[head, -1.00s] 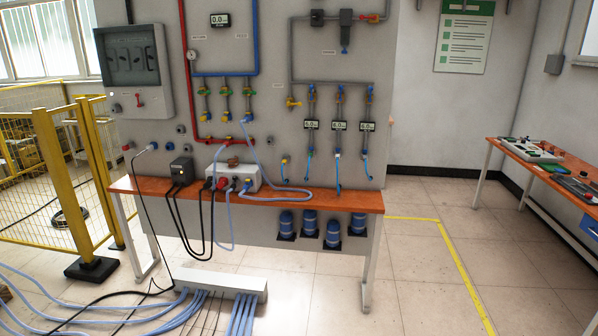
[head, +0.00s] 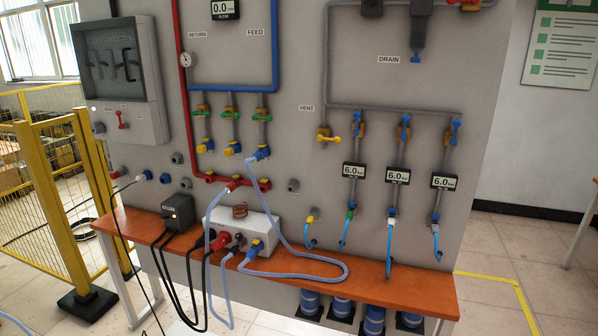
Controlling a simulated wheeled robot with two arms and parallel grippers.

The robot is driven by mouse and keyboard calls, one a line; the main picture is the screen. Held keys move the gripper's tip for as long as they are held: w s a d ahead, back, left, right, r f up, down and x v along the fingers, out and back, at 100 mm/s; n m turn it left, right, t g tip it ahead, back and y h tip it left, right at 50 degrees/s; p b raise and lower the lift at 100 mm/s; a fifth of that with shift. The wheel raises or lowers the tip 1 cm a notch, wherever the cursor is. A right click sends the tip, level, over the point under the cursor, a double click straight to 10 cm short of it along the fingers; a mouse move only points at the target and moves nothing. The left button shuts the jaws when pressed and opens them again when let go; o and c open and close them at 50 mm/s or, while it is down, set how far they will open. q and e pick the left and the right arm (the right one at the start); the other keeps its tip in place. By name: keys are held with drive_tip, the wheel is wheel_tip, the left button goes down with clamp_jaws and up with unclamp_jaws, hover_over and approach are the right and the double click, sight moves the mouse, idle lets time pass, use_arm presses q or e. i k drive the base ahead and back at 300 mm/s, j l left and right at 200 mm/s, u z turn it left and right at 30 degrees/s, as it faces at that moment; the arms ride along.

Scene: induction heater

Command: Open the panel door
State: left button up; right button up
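The panel door appears to be the dark see-through front (head: 115,72) of the grey wall cabinet (head: 150,125) at the upper left of the head view. It looks shut, lying flat against the cabinet. Several dark switch-like shapes show dimly behind it. A small red handle (head: 122,119) sits on the cabinet's lower front, below the dark window. Neither of my grippers is in view.
An orange bench (head: 420,287) runs along the grey board's foot. It carries a black box (head: 178,211) and a white box (head: 262,226) with cables and hoses hanging in front. A yellow fence (head: 48,190) stands at the left, near the cabinet side.

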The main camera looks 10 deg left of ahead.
sight(125, 59)
drive_tip(key=i+j+u, duration=0.1)
drive_tip(key=i+u, duration=0.55)
drive_tip(key=u, duration=0.15)
drive_tip(key=i+l+u, duration=0.1)
drive_tip(key=i+u, duration=0.3)
